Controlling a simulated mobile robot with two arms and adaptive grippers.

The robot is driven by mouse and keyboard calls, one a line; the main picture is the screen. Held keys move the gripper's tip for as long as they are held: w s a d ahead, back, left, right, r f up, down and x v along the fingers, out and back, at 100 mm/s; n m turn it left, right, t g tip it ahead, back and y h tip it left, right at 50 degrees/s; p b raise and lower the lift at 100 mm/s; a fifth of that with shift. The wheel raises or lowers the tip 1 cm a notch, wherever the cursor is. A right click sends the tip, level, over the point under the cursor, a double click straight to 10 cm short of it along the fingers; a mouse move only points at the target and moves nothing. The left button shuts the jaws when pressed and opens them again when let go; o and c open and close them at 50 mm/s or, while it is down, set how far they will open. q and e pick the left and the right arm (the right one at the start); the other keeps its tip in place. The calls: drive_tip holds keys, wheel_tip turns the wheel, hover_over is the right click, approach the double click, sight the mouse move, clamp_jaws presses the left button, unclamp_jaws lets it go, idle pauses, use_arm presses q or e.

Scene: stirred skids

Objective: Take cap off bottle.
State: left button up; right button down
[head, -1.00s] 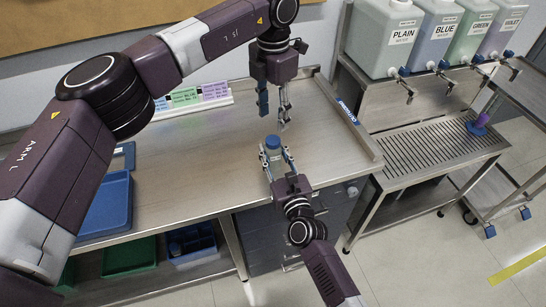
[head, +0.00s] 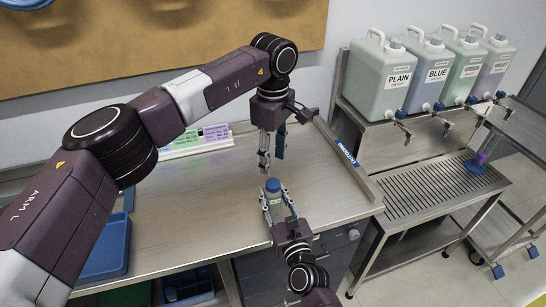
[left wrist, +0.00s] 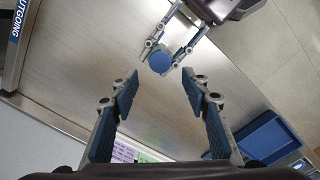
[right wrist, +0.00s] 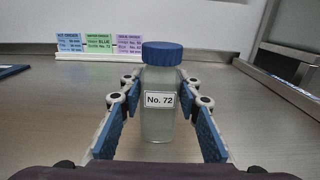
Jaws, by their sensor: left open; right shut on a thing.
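The bottle (right wrist: 159,122) is clear with pale contents, a "No. 72" label and a blue cap (right wrist: 162,53) on top. It stands upright between the fingers of my right gripper (right wrist: 160,125), which is shut on its body. In the head view the blue cap (head: 272,185) shows above the right gripper (head: 277,206). My left gripper (head: 271,155) is open, pointing down above and slightly behind the cap. In the left wrist view the cap (left wrist: 160,62) lies beyond the open left fingertips (left wrist: 158,85), apart from them.
Colored order cards (head: 203,137) stand at the back of the steel bench (head: 190,215). A blue tray (head: 103,250) is at the left. The raised "OUTGOING" edge (head: 345,160) bounds the right. Labelled water containers (head: 388,80) stand on a shelf beyond it.

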sight(273, 183)
use_arm(q)
drive_tip(key=m, duration=0.3)
drive_tip(key=shift+m, duration=0.4)
drive_tip(key=m, duration=0.4)
drive_tip(key=shift+f, duration=4)
